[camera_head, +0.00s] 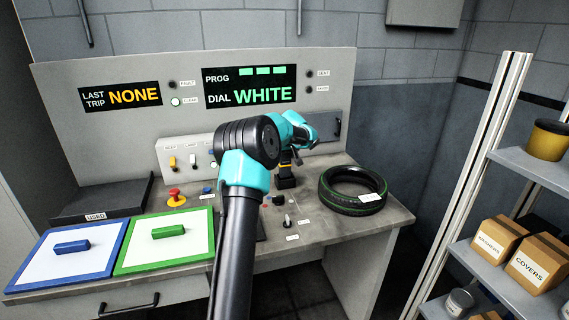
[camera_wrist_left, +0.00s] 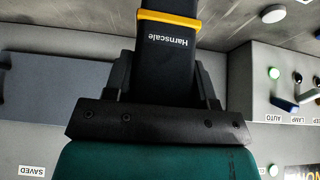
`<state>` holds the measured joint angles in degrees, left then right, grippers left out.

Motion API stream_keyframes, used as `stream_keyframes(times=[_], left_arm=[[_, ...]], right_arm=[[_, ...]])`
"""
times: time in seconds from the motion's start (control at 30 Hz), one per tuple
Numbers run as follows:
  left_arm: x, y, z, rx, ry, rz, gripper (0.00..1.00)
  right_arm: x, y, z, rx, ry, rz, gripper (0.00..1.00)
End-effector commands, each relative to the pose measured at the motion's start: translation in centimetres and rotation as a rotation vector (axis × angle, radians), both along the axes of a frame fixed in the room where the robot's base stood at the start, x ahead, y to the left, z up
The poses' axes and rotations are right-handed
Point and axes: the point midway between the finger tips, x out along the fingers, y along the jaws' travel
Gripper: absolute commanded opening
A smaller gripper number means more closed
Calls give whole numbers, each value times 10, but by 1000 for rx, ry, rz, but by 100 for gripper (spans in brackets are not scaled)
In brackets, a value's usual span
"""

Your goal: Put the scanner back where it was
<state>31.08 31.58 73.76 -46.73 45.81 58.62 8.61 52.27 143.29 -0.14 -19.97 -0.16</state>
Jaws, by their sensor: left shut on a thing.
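The scanner is a black tool with a yellow band and the word "Hamscale" on it; it fills the top middle of the left wrist view (camera_wrist_left: 172,45). In the head view its black lower part (camera_head: 285,181) shows below my wrist, in front of the panel. My left gripper (camera_wrist_left: 160,85) is shut on the scanner, with a black jaw on each side of it. In the head view my own forearm and wrist cover most of that grip. Whether the scanner's lower end touches the bench cannot be told. My right gripper is in neither view.
A tyre (camera_head: 353,190) with a green stripe lies on the bench's right. Small controls (camera_head: 288,222) sit in the middle, a red button (camera_head: 175,197) further left. Blue-edged (camera_head: 70,257) and green-edged (camera_head: 165,241) trays are front left. A shelf rack (camera_head: 540,175) stands right.

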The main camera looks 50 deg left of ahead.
Motion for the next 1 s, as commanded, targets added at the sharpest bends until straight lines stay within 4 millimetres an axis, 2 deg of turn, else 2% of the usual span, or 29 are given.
stream_keyframes(times=[0.2, 0.5, 0.93, 0.97, 1.0], left_arm=[[0, 0, -3, 0, 0, 0, 21], [0, 0, -36, -1, 1, -1, 21], [0, 0, -40, 0, -1, 0, 21], [0, 0, -40, 0, -1, 0, 54], [0, 0, -40, 0, -1, 0, 58]], right_arm=[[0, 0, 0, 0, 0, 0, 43], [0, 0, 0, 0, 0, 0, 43], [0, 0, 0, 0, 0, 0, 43], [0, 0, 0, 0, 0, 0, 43], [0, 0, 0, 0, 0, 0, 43]])
